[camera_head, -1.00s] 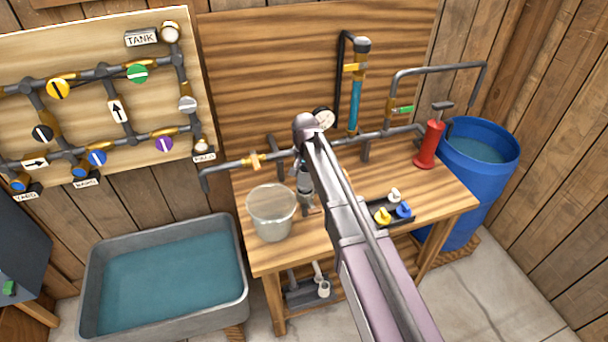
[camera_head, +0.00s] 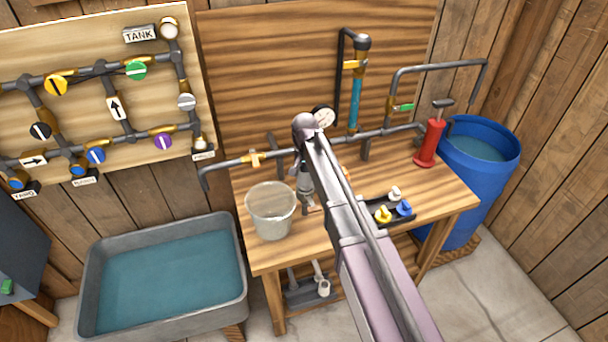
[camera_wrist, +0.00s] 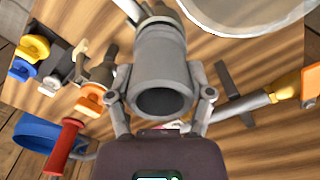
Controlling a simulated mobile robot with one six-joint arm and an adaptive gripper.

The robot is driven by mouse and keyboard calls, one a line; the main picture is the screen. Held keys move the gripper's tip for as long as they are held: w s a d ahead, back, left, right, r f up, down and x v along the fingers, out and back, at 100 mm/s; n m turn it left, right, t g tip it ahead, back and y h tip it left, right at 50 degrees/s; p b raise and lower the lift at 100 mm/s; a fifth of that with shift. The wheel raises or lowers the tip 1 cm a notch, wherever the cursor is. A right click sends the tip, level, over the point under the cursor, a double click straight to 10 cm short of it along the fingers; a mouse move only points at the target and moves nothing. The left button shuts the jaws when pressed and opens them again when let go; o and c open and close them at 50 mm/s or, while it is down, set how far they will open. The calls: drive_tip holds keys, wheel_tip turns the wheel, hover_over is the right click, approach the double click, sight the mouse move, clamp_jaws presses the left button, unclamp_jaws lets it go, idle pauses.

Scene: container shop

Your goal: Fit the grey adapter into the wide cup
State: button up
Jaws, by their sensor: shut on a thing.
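A grey hollow cylinder, which I take for the grey adapter (camera_wrist: 160,65), sits between the fingers of my gripper (camera_wrist: 163,98) in the wrist view, its dark round opening facing the camera. My gripper is shut on it. In the head view my gripper (camera_head: 306,192) points down over the bench, just right of the clear bucket, and its fingertips are small and partly hidden by my arm. I cannot pick out a wide cup with certainty. The widest open vessel on the bench is the clear bucket (camera_head: 270,212), whose rim also shows at the top right of the wrist view (camera_wrist: 240,27).
The wooden bench (camera_head: 258,258) carries a pipe run, a red pump (camera_head: 430,143) and a dark tray with white, yellow (camera_head: 383,215) and blue (camera_head: 404,208) plugs. A grey water trough (camera_head: 92,300) stands left, a blue barrel (camera_head: 468,185) right. Fittings lie under the bench.

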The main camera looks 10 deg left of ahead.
drive_tip(key=shift+f+b, duration=0.6)
idle(0.8)
drive_tip(key=o, duration=1.2)
drive_tip(key=shift+c, duration=0.2)
drive_tip(key=shift+d, duration=0.2)
